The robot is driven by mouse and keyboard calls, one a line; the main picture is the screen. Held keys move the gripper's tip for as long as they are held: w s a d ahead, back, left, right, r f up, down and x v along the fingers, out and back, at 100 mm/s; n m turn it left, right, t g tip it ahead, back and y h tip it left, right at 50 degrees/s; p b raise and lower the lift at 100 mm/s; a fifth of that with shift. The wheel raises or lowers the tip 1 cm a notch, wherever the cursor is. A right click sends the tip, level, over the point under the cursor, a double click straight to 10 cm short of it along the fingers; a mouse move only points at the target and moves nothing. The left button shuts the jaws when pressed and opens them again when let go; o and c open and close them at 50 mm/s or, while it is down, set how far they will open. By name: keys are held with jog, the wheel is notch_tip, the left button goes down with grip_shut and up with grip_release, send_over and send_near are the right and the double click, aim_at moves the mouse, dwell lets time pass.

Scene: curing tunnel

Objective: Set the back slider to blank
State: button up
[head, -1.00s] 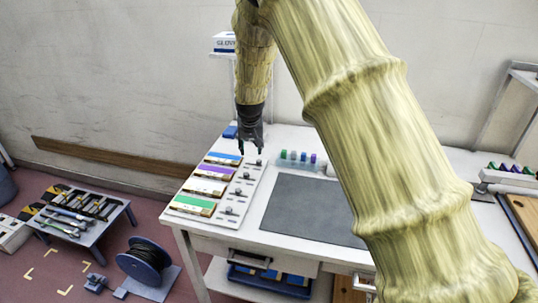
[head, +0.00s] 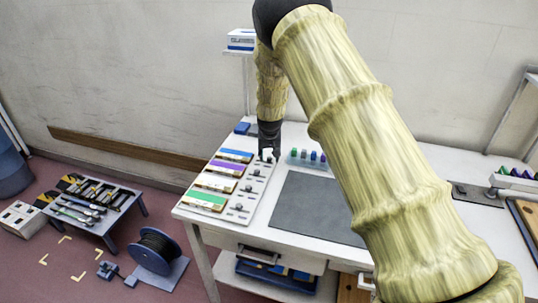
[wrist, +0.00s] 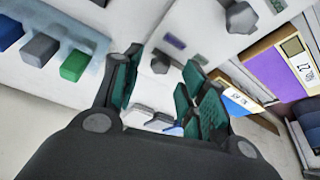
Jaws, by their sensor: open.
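The slider panel (head: 233,213) lies at the left of the white table, with blue, purple, white and green cards on its left and dark knobs on its right. My gripper (head: 268,157) is open at the panel's back end, beside the blue card (head: 236,155). In the wrist view my gripper (wrist: 160,95) has its green-padded fingers apart. A dark knob (wrist: 160,62), seemingly the back slider's, shows in the gap between them; I cannot tell whether they touch it. A small purple mark (wrist: 175,41) is beside that knob. Part of the back row is hidden by the fingers.
A clear tray of coloured blocks (head: 308,158) stands right of the panel, close to my gripper. A dark grey mat (head: 310,207) covers the table's middle. A glove box (head: 241,38) sits on a stand behind. A second slider knob (wrist: 240,17) is nearby.

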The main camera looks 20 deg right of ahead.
jog(key=shift+x, duration=0.9)
grip_shut()
